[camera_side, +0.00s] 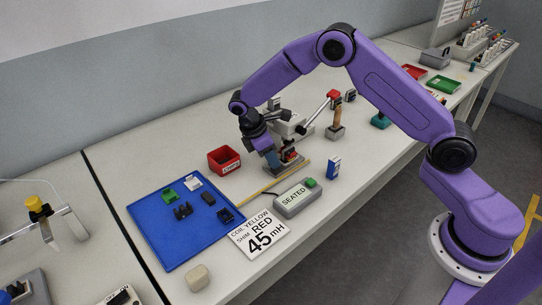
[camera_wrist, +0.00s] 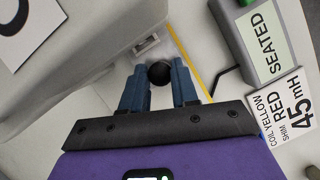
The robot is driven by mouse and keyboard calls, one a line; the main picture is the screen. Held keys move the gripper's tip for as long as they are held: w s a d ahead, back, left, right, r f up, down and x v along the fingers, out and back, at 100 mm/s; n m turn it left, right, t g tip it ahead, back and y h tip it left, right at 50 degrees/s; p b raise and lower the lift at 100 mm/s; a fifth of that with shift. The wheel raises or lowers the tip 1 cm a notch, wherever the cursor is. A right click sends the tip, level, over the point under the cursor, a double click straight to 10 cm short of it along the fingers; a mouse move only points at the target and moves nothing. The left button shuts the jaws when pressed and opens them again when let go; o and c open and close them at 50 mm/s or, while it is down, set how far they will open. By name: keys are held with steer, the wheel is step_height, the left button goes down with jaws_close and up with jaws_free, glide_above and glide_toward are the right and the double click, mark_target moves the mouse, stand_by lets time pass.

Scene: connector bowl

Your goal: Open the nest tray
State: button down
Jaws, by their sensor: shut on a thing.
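My gripper (camera_side: 272,160) reaches down at the small grey fixture (camera_side: 292,168) in the middle of the table, which appears to hold the nest tray. In the wrist view my gripper (camera_wrist: 159,84) has its two blue fingers on either side of a round black knob (camera_wrist: 159,73) and is shut on it. Just beyond the knob is a pale block with a small rectangular recess (camera_wrist: 147,45). In the side view the fingers and dark and red parts hide most of the tray, so I cannot tell how far out it is.
A grey box marked SEATED (camera_side: 298,198) and a sign reading 45 mH (camera_side: 259,234) stand in front. A blue mat (camera_side: 168,232) with several small parts lies left. A red bin (camera_side: 224,160) is behind left. A lever with a red knob (camera_side: 333,95) rises behind.

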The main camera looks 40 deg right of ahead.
steer(key=a, duration=1.3)
steer(key=shift+a, duration=0.25)
steer(key=c, duration=0.9)
jaws_free()
steer(key=shift+o, duration=0.2)
steer(key=v, duration=1.7)
steer(key=shift+a+r, duration=0.15)
steer(key=shift+r, duration=0.05)
steer(key=shift+w, duration=0.15)
